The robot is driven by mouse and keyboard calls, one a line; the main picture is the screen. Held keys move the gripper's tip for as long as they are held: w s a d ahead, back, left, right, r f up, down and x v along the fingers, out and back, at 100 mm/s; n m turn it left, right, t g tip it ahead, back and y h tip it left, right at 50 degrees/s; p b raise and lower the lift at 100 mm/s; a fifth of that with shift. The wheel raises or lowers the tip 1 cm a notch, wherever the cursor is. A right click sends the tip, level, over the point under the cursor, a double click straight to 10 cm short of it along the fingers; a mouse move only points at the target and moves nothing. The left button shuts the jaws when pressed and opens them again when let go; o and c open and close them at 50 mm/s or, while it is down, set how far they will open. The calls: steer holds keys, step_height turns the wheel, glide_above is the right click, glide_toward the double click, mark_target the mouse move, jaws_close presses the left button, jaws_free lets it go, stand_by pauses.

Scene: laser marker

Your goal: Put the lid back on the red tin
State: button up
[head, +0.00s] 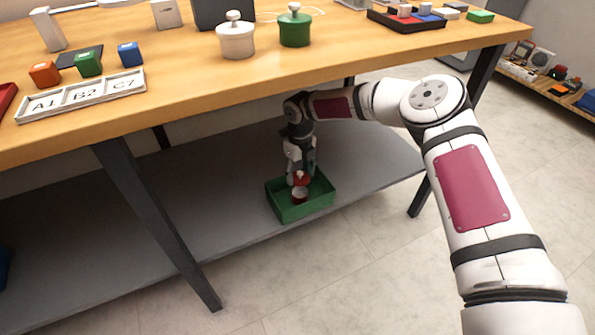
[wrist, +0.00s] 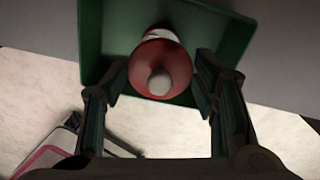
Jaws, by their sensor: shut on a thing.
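My gripper (head: 300,168) reaches down over a green bin on the shelf under the table. It is shut on the red lid (wrist: 167,68), which has a pale round knob; its fingers lie on either side of the lid in the wrist view. The lid also shows as a red patch below the fingers in the head view (head: 302,180). The red tin (head: 299,196), with a pale band, stands in the bin right below the lid. In the wrist view the lid hides most of the tin. I cannot tell whether lid and tin touch.
The green bin (head: 312,207) has low walls close around the tin. The grey shelf (head: 220,225) is clear beside it. A table leg (head: 160,225) stands left.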

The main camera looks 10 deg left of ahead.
steer(key=shift+f+b, duration=1.15)
steer(key=shift+f, duration=0.75)
steer(key=shift+f+b, duration=0.3)
steer(key=shift+f, duration=0.65)
steer(key=shift+f, duration=0.15)
stand_by(0.4)
steer(key=o, duration=0.9)
steer(key=o, duration=0.5)
steer(key=shift+r, duration=0.2)
